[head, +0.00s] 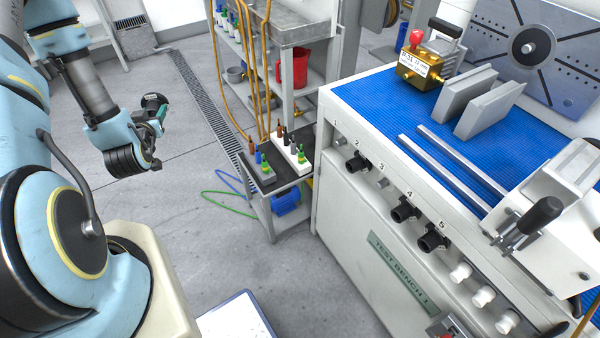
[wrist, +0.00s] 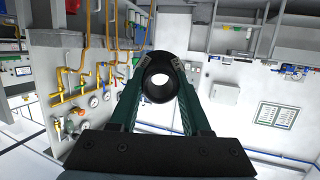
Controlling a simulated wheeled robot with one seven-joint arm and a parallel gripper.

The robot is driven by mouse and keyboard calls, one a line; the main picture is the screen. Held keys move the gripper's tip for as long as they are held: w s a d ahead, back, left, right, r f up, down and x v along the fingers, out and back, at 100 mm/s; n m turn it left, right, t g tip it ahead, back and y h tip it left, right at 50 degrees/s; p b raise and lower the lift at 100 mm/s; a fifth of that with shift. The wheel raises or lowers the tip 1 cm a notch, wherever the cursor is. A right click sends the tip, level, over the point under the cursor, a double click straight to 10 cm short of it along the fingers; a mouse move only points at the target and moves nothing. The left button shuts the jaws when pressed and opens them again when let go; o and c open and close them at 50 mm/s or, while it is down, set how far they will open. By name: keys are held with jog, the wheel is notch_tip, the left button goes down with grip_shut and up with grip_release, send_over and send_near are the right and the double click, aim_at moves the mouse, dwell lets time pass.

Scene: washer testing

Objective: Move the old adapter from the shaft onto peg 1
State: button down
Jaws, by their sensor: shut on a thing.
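My gripper (head: 155,108) is at the left in the head view, up in the air and well apart from the bench. In the wrist view its two green fingers (wrist: 160,92) are shut on a black ring-shaped adapter (wrist: 160,63), with its open bore facing the camera. Peg 1 (head: 340,140) is a bare grey stub at the left end of the bench front, under the number 1. A dark round hub, which looks like the shaft (head: 528,47), is on the grey plate at the back right; no adapter is clearly visible on it.
Black adapters sit at peg 2 (head: 357,163), peg 4 (head: 403,210) and peg 5 (head: 432,238); peg 3 (head: 382,183) looks bare. White fittings (head: 460,272) follow. A low cart (head: 272,190) with bottles stands left of the bench. Open floor (head: 200,180) lies between.

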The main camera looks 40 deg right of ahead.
jog(key=s+d+f+m+g+h+b, duration=0.1)
jog(key=d+f+m+h+b, duration=0.15)
jog(key=d+b, duration=0.2)
jog(key=s+d+f+m+g+h+b, duration=0.1)
jog(key=s+d+f+h+b, duration=0.15)
jog(key=d, duration=0.35)
jog(key=m+g+h+b, duration=0.5)
jog(key=m+g+b, duration=0.7)
jog(key=b, duration=0.9)
send_near(336, 145)
jog(key=a+f+n, duration=0.1)
jog(key=a+f, duration=0.1)
jog(key=r+x, duration=0.1)
jog(key=x, duration=0.5)
jog(key=shift+w+d+r+g, duration=0.25)
jog(key=shift+g, duration=0.15)
jog(key=shift+r+x, duration=0.2)
jog(key=shift+x, duration=0.75)
jog(key=shift+r+x, duration=0.2)
jog(key=shift+x, duration=0.7)
dwell(0.5)
